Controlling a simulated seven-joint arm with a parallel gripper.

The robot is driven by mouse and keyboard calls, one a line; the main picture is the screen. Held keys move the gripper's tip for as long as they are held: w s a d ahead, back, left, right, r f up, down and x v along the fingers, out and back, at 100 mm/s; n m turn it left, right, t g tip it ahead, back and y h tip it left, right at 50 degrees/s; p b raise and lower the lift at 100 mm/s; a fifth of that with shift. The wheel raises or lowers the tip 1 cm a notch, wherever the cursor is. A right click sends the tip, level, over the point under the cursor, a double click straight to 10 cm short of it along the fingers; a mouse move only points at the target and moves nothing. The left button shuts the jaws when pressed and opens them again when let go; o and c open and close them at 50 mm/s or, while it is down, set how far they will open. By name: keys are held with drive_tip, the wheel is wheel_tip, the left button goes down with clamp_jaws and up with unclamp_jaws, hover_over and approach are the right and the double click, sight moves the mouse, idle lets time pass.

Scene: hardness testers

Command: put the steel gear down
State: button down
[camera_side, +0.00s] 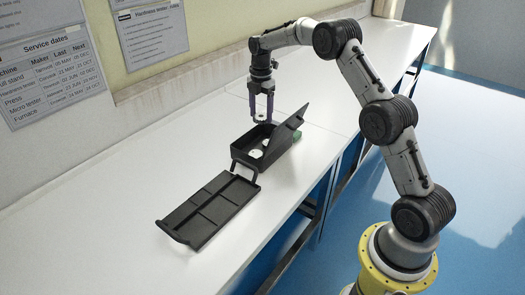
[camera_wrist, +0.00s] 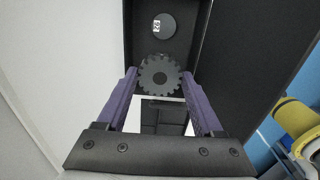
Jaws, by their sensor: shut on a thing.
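My gripper (camera_side: 261,112) points down over the black case, its purple fingers shut on the steel gear (camera_side: 261,120). In the wrist view the dark toothed gear (camera_wrist: 160,76), with a hole at its centre, is held between the two fingertips (camera_wrist: 159,73). The gear appears above the case; the side view does not clearly show the height of the gap.
The black case (camera_side: 240,148) has its lid (camera_side: 291,124) raised at the right and pale round discs (camera_side: 255,153) inside. A labelled disc (camera_wrist: 167,27) shows in the wrist view. A black compartmented tray (camera_side: 211,208) lies nearer. A green object (camera_side: 297,136) sits beside the lid. White bench is clear at left.

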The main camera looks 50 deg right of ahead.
sight(263, 116)
drive_tip(key=f, duration=0.4)
drive_tip(key=shift+s+d+f, duration=0.15)
drive_tip(key=shift+d+f, duration=0.1)
drive_tip(key=shift+f, duration=2.75)
drive_tip(key=shift+f, duration=0.6)
drive_tip(key=shift+c, duration=0.2)
unclamp_jaws()
